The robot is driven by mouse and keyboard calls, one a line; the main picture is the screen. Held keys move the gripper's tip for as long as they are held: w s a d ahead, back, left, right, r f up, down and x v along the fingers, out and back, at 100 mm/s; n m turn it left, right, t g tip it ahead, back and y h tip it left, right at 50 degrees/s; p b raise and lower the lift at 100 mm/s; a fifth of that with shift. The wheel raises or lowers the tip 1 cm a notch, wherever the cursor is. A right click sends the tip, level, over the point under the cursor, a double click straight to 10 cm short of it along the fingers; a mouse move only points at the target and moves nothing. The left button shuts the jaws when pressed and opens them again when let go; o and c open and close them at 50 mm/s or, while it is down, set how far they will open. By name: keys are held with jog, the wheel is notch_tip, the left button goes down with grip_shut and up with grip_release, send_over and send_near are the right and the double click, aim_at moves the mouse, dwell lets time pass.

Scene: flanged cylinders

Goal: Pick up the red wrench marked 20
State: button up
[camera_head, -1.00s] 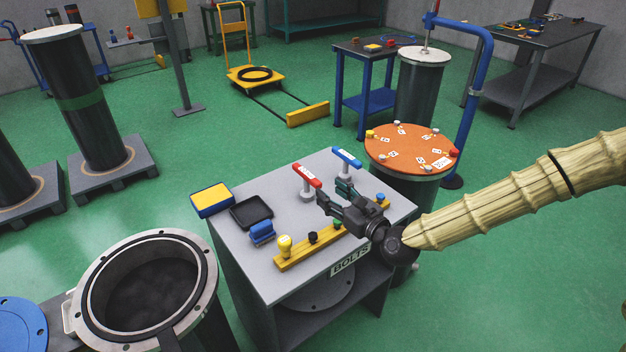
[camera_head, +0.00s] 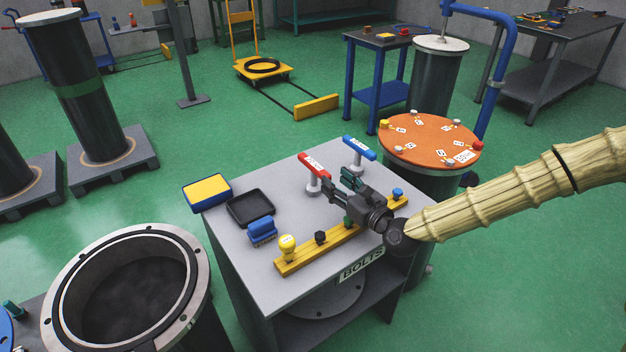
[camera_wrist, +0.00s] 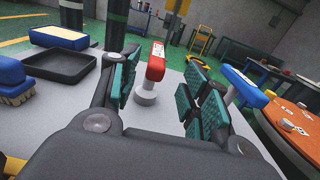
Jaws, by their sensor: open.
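The red wrench (camera_head: 311,165) stands on a pale post on the grey bench top, with a white label whose marking is too small to read. In the wrist view the red wrench (camera_wrist: 156,62) shows upright on its post between my two finger pads, beyond them and nearer the left one. My gripper (camera_head: 340,183) is open and empty, just on the near side of the wrench. A blue wrench (camera_head: 359,148) stands on a similar post to the right; in the wrist view it (camera_wrist: 244,86) is outside my right finger.
The bench (camera_head: 245,283) also carries a yellow rail (camera_head: 299,262) with several knobs, a blue brush (camera_head: 262,230), a black tray (camera_head: 250,208) and a yellow-blue box (camera_head: 206,191). An orange round top (camera_head: 430,135) stands behind right. An open flanged cylinder (camera_head: 190,300) stands front left.

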aim_at(314, 163)
jog(key=x, duration=0.4)
jog(key=shift+w+d+p, duration=0.1)
jog(key=shift+p, duration=0.3)
jog(key=shift+a+p+x, duration=0.25)
jog(key=shift+p+x, duration=0.45)
jog(key=shift+x, duration=1.6)
jog(key=shift+w+a, duration=0.45)
jog(key=shift+w, duration=0.1)
grip_shut()
